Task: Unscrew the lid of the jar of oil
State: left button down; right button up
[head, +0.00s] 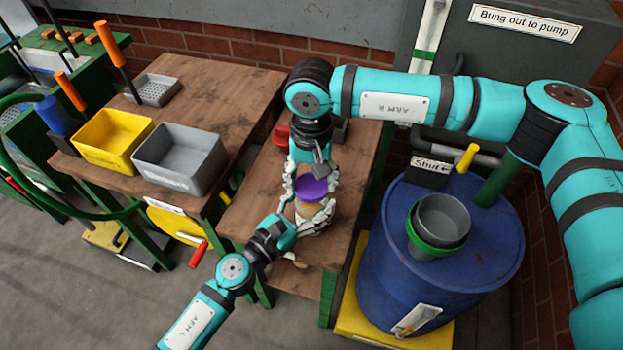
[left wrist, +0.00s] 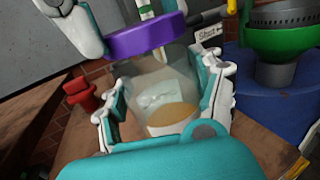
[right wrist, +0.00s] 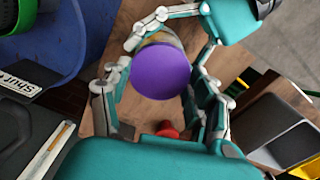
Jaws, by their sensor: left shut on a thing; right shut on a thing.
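The jar of oil (left wrist: 165,85) is clear, with a little amber oil in the bottom, and stands upright over the wooden table. Its purple lid (head: 311,188) sits on top and looks level; it also shows from above in the right wrist view (right wrist: 160,71). My left gripper (head: 311,219) is shut around the jar's body from the front, with a finger on each side in the left wrist view. My right gripper (head: 308,172) comes from above and behind, shut on the purple lid. Whether the thread is loose cannot be seen.
A red object (left wrist: 82,95) stands behind the jar. A blue drum (head: 375,260) with a funnel (head: 440,221) is close on the right. A second table to the left holds a yellow bin (head: 112,137) and a grey bin (head: 180,155).

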aim_at(312, 186)
jog(key=shift+r, duration=2)
pick_arm(q)
jog(key=shift+c, duration=0.3)
grip_release()
